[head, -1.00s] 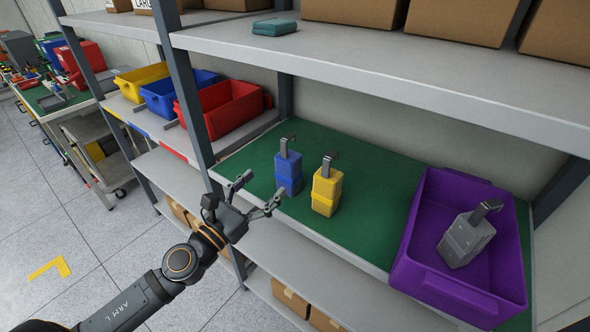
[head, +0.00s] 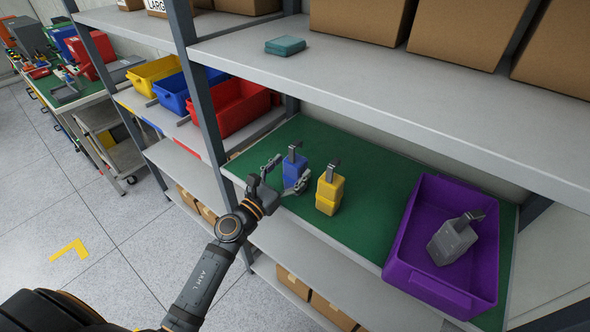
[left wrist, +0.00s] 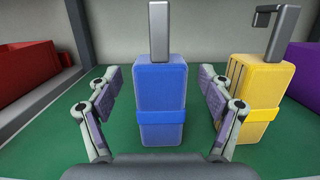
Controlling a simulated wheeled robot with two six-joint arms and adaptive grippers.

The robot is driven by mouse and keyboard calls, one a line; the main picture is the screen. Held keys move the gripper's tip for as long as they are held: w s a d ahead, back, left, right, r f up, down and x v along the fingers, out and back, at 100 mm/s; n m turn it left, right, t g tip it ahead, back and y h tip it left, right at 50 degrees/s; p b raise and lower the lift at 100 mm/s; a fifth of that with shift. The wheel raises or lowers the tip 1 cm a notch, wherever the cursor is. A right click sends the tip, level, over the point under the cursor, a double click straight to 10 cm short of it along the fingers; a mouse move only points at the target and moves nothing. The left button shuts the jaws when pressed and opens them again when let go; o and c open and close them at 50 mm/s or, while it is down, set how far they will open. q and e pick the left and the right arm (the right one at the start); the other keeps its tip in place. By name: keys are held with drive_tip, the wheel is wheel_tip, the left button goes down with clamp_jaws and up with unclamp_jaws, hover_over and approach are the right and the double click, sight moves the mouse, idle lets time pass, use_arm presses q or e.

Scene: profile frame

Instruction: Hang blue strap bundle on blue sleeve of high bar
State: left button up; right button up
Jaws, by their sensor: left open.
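The blue strap bundle (head: 294,167), a block with a grey hook on top, stands upright on the green mat. My left gripper (head: 283,173) is open in front of it. In the left wrist view the blue bundle (left wrist: 162,100) stands between the two spread fingers of my left gripper (left wrist: 160,105), with a gap on each side. The bundle's lower part is partly hidden by the gripper in the head view. The high bar and its blue sleeve are not in view. My right gripper is not in view.
A yellow bundle (head: 329,192) stands close on the right, near the right finger. A purple bin (head: 405,262) holds a grey bundle (head: 452,239). A shelf board (head: 400,80) runs above, and a post (head: 207,95) rises at the left.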

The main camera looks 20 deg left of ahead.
use_arm(q)
drive_tip(key=shift+x, duration=0.9)
drive_tip(key=shift+w+d, duration=0.15)
drive_tip(key=shift+w, duration=0.2)
drive_tip(key=shift+s, duration=0.1)
drive_tip(key=shift+c, duration=0.3)
drive_tip(key=shift+c, duration=1.3)
drive_tip(key=c, duration=1)
